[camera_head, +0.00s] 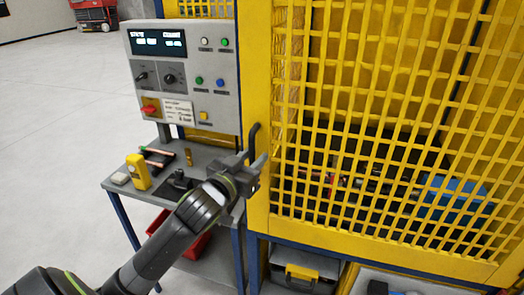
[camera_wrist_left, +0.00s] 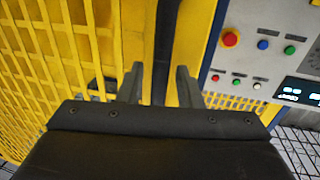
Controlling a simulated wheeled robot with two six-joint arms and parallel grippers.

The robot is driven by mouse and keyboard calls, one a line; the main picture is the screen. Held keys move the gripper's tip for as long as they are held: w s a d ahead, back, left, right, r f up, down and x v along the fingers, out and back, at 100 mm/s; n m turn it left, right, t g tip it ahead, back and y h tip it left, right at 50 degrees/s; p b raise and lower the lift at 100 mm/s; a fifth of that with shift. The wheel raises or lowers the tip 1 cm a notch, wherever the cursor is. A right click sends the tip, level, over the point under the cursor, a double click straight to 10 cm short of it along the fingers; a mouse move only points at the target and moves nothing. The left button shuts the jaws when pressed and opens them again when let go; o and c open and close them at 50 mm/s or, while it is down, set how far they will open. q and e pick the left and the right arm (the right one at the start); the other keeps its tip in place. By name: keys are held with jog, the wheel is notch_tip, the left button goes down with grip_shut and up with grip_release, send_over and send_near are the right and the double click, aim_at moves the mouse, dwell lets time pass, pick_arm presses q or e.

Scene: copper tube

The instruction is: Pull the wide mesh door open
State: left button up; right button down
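The wide yellow mesh door (camera_head: 300,207) fills the right of the head view and appears closed against its frame. Its dark upright handle (camera_head: 252,132) is at the door's left edge. My left gripper (camera_head: 258,165) is at the lower part of this handle. In the left wrist view the two fingers of my left gripper (camera_wrist_left: 160,84) are apart, with the dark handle (camera_wrist_left: 163,40) running between them. A gap shows beside the handle, so the fingers do not look closed on it. My right gripper is not in view.
A grey control panel (camera_head: 187,110) with buttons and knobs stands left of the door. Below it a small table (camera_head: 120,175) holds a yellow device (camera_head: 138,172) and small parts. Black equipment and a blue box (camera_head: 455,196) are behind the mesh. The floor (camera_head: 50,150) at the left is clear.

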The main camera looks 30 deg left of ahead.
pick_arm(q)
jog(key=shift+w, duration=0.15)
jog(key=shift+s+r, duration=0.15)
jog(key=shift+s, duration=0.05)
jog(key=shift+c, duration=0.2)
grip_shut()
